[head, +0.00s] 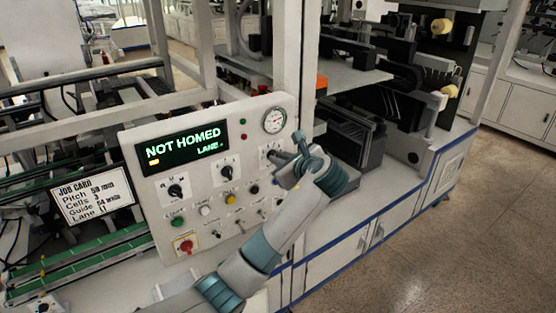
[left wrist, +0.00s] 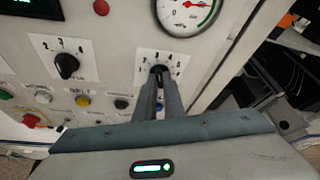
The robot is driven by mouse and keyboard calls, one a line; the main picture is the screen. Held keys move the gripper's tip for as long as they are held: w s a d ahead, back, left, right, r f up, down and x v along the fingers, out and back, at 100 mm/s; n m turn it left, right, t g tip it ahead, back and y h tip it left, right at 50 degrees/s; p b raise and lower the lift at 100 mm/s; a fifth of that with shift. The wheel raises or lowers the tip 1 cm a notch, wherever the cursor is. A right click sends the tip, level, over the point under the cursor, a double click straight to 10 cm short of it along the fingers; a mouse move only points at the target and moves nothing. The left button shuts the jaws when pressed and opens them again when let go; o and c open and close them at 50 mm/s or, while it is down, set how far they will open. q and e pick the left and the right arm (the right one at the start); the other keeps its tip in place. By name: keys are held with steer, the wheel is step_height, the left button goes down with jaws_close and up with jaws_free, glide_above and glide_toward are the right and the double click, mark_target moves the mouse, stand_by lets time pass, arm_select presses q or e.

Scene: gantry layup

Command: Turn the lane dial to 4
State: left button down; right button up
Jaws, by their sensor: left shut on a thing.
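The control panel (head: 211,215) carries a row of three dials. My left gripper (head: 276,156) is at the rightmost dial, just below the round gauge. In the left wrist view my fingers (left wrist: 160,76) are shut on this dial's dark knob (left wrist: 159,70), in front of its white scale plate (left wrist: 178,62). The middle dial (head: 227,171) and left dial (head: 176,191) stand free. The display (head: 183,147) reads "NOT HOMED", with "LANE" below. My right gripper is not in view.
The gauge (head: 274,120) sits close above the gripped dial. Buttons and small switches lie below the dials, with a red stop button (head: 186,245) at lower left. A job card (head: 91,199) stands left of the panel. A white frame post (head: 297,60) rises behind it.

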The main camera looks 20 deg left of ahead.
arm_select(q)
steer(key=shift+w+d+m+g+y, duration=0.15)
steer(key=shift+m+g+y, duration=0.5)
steer(key=shift+m, duration=0.6)
steer(key=shift+w+d+m+g+y, duration=0.1)
steer(key=shift+m+g+y, duration=0.5)
steer(key=shift+m, duration=0.65)
steer(key=shift+f, duration=0.1)
steer(key=c, duration=1.9)
jaws_free()
steer(key=shift+o, duration=0.2)
steer(key=v, duration=1.7)
steer(key=shift+r, duration=0.45)
steer(key=shift+w+d, duration=0.1)
steer(key=shift+w, duration=0.05)
